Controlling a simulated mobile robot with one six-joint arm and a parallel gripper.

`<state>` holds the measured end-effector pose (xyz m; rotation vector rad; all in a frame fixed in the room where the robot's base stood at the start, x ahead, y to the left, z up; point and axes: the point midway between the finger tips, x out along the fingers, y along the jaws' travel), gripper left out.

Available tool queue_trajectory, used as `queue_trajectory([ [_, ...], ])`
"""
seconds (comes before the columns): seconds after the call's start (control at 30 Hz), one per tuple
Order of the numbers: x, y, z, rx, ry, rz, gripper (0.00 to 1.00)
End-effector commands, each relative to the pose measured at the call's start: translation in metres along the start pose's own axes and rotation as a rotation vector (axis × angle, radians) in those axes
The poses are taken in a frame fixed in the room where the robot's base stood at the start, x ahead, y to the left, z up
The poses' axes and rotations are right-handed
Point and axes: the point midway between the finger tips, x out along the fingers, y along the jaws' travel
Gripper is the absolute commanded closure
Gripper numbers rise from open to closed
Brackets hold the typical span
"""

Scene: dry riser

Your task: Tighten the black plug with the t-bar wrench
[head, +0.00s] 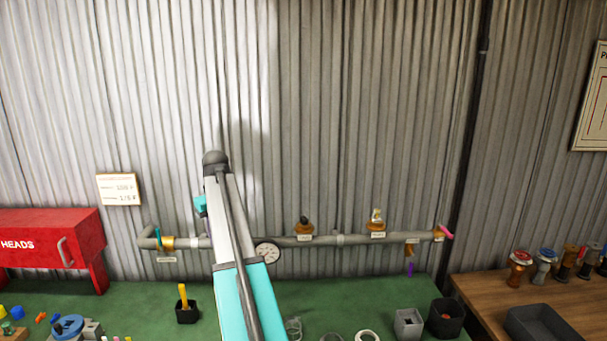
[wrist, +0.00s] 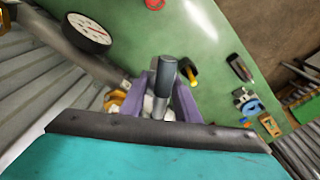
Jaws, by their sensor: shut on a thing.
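My gripper (wrist: 167,88) shows in the wrist view with its purple fingers closed around a grey bar with a dark end (wrist: 165,72), which looks like the t-bar wrench. The bar's lower part is hidden between the fingers. In the head view my arm hides the gripper in front of the wall pipe. A black knob-like piece (head: 304,219) sits on a brass fitting on the pipe, right of the gauge; it may be the black plug, but it is too small to be sure. Contact between the held bar and any fitting cannot be told.
The grey pipe (head: 338,240) runs along the corrugated wall, with a round gauge (head: 267,253) and several fittings. Below it lies a green bench (head: 130,298) with a black cup (head: 187,314) holding a yellow tool. A red box (head: 48,237) stands left, a wooden table (head: 500,290) right.

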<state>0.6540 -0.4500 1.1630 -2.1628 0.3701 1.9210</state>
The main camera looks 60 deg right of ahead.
Motion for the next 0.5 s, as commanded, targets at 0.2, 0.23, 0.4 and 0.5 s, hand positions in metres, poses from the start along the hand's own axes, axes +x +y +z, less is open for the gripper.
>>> queue_trajectory([
  [0.2, -0.043, 0.081, -0.002, 0.056, 0.001, 0.006, 1.00],
  [0.23, -0.048, 0.092, -0.001, 0.063, 0.001, 0.007, 1.00],
  [0.4, -0.078, 0.151, 0.006, 0.101, 0.002, 0.012, 1.00],
  [0.5, -0.095, 0.186, 0.012, 0.124, 0.003, 0.015, 1.00],
])
